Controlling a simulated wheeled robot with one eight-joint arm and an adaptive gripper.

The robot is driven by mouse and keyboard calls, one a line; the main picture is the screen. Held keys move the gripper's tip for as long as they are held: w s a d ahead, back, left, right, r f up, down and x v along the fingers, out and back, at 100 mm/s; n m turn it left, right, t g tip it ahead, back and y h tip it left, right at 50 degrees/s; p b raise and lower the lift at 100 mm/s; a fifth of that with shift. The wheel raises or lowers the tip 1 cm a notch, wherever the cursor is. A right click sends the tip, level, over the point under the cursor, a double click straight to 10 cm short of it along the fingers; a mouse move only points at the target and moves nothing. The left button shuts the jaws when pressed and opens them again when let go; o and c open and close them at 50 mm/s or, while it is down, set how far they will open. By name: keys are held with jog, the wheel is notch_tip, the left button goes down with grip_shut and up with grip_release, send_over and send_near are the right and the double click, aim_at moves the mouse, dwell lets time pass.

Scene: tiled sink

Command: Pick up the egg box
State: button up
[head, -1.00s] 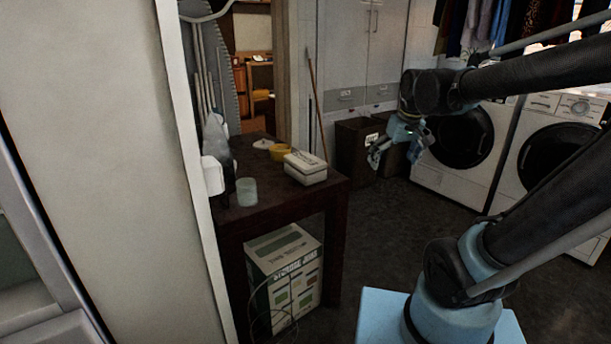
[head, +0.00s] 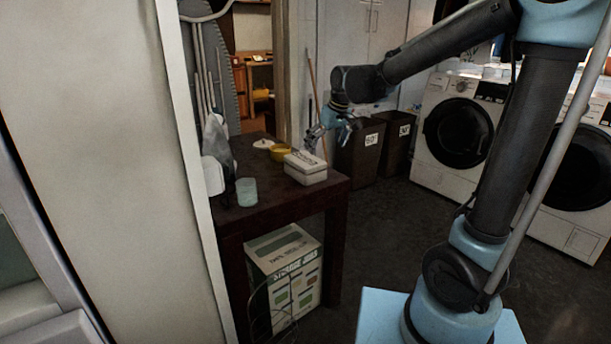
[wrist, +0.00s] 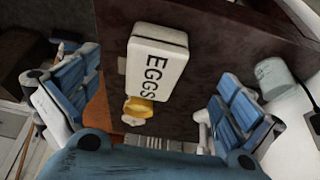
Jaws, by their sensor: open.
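The egg box (head: 306,170) is a cream rectangular box on the right end of the dark table in the head view. In the wrist view the egg box (wrist: 157,65) shows its lid with the dark word EGGS, between and beyond my fingers. My gripper (head: 330,132) is open and empty, just above and behind the box in the head view. Its blue fingers stand wide apart in the wrist view (wrist: 150,105), and the box is not touched as far as I can see.
A storage-jars carton (head: 285,275) is below. Dark bins (head: 360,150) stand behind, and floor is clear to the right.

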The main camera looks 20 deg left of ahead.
aim_at(318, 167)
jog(key=shift+x, duration=6.45)
jog(key=shift+d, duration=0.1)
jog(key=c, duration=1.3)
jog(key=shift+r, duration=0.1)
